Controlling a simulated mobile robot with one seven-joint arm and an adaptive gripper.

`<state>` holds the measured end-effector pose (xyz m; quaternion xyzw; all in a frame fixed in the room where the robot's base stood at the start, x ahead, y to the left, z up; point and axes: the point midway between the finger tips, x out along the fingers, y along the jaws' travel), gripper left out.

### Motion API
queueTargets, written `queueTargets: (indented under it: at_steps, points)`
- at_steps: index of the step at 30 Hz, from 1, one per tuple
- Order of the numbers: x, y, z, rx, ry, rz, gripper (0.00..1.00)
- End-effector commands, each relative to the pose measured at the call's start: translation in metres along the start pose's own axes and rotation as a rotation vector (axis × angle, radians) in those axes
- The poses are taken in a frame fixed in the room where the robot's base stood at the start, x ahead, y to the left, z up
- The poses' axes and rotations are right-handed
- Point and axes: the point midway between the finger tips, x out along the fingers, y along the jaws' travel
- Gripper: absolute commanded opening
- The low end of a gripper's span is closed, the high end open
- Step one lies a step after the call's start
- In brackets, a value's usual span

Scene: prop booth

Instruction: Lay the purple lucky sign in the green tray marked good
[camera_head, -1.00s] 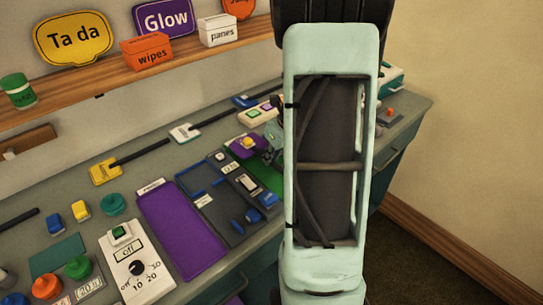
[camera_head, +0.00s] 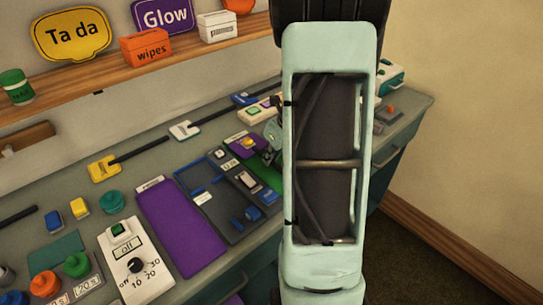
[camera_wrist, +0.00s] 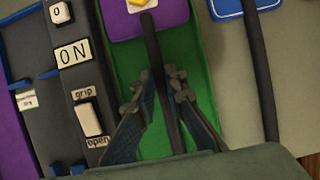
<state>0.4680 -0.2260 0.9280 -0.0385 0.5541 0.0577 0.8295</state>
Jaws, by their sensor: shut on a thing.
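The purple sign (camera_head: 239,146) has a yellow shape on its face and a dark stick handle; its head also shows at the top of the wrist view (camera_wrist: 118,24). My gripper (camera_wrist: 162,78) is shut on the stick, seen in the wrist view. The sign lies over the green tray (camera_wrist: 122,62), its stick running along the tray's length. I cannot tell whether it touches the tray floor. In the head view a strip of the green tray (camera_head: 264,174) shows beside my arm, which hides the rest. The "good" mark is not visible.
A dark panel with switches (camera_head: 226,200) adjoins the green tray on the left, with a purple tray (camera_head: 180,235) beyond it. A blue sign (camera_wrist: 236,8) with a dark stick lies to the right in the wrist view. A shelf (camera_head: 120,75) runs behind.

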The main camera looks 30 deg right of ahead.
Motion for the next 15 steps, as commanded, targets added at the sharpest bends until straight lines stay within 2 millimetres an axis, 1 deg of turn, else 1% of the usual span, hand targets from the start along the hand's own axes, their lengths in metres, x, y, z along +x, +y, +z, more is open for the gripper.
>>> queueTargets:
  at_steps: [15]
  points:
    - [0.0029, 0.0000, -0.0010, 0.000, 0.000, 0.000, 0.00]
